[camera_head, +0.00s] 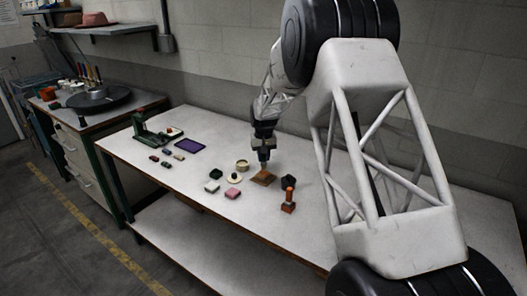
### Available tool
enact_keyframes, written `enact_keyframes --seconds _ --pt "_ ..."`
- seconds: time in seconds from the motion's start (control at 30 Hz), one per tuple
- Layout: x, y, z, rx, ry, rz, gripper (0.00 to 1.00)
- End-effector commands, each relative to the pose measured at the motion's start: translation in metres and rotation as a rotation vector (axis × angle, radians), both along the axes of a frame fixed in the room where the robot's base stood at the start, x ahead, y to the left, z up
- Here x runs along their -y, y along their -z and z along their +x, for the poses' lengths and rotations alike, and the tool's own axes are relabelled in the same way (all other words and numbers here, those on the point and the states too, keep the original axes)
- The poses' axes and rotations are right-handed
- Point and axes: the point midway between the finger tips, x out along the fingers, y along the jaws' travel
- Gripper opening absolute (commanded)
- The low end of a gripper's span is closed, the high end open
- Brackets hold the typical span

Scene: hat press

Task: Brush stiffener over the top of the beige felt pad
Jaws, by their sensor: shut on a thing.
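My gripper (263,155) points down over the right half of the workbench, just above or touching a tan-brown block (263,178). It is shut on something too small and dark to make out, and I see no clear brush. A pale cream pad (212,187) lies to the left, and it may be the beige felt pad; the tan-brown block is the other candidate. A round cream pot (242,164) stands left of my gripper, with a pale round disc with a dark centre (234,178) in front of it.
A pink pad (233,193), a dark green block (215,174), a dark block (288,182) and an orange-brown upright piece (288,201) stand nearby. A green press-like device (150,135) and purple mat (190,146) lie farther left. The bench front is clear.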

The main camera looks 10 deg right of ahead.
Motion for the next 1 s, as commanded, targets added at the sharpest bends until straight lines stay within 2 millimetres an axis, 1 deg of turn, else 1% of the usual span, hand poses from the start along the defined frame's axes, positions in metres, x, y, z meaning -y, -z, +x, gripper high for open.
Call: enact_keyframes --seconds 0.1,0.4,0.47,0.5,0.57,0.8,0.87,1.0 --pt "0.000 0.014 0.000 -0.001 0.000 0.000 0.00" --pt "-0.021 0.015 -0.021 -0.001 -0.001 0.000 0.00" --pt "-0.023 0.016 -0.023 0.000 -0.001 0.000 0.00" --pt "-0.019 0.017 -0.019 0.000 0.001 0.000 0.00" --pt "-0.014 0.014 -0.014 0.000 0.002 0.000 0.00" --pt "0.001 0.015 0.001 0.000 0.001 0.000 0.00" --pt "0.005 0.013 -0.004 0.001 0.001 0.000 0.00" --pt "0.014 0.015 -0.014 -0.001 0.001 0.000 0.00"
